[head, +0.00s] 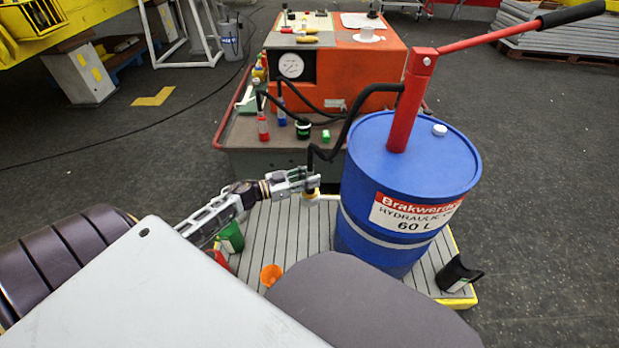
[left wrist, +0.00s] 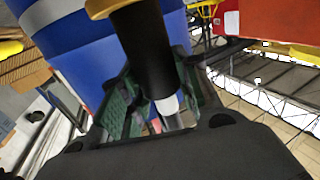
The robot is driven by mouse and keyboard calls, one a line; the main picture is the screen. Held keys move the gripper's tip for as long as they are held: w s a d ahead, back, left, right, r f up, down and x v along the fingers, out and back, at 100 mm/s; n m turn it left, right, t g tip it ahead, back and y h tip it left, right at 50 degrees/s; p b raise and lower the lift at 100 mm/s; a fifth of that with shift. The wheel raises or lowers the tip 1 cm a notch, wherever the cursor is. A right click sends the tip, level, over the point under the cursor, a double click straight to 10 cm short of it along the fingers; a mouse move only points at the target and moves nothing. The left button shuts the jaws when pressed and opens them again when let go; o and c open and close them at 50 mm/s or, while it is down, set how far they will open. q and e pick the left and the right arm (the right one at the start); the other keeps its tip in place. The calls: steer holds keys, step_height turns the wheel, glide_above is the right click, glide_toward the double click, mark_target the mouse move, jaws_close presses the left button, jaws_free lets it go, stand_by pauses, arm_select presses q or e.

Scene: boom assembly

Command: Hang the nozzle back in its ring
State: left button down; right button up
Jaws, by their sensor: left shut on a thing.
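My left gripper (head: 311,184) is shut on the nozzle, just left of the blue drum (head: 364,206) and above the slatted platform. In the left wrist view the nozzle (left wrist: 145,48) is a black cylinder with a pale tip between the green-padded fingers. A yellow-orange collar (left wrist: 103,8) shows at its far end; I cannot tell whether it belongs to the nozzle or is the ring. A black hose (head: 346,128) runs from the gripper up to the red hand pump (head: 409,105) on the drum. No separate ring can be made out. My right gripper is not in view.
An orange machine with a gauge (head: 291,65) stands on a bench behind, with small bottles (head: 263,128) near its front. On the slatted platform (head: 290,228) are an orange funnel (head: 271,274), a green container (head: 231,236) and a black open holder (head: 457,276).

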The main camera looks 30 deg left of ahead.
arm_select(q)
steer(key=shift+f, duration=0.2)
steer(key=shift+f, duration=0.2)
stand_by(0.3)
steer(key=shift+f, duration=0.15)
steer(key=c, duration=1.3)
jaws_free()
steer(key=shift+c, duration=0.2)
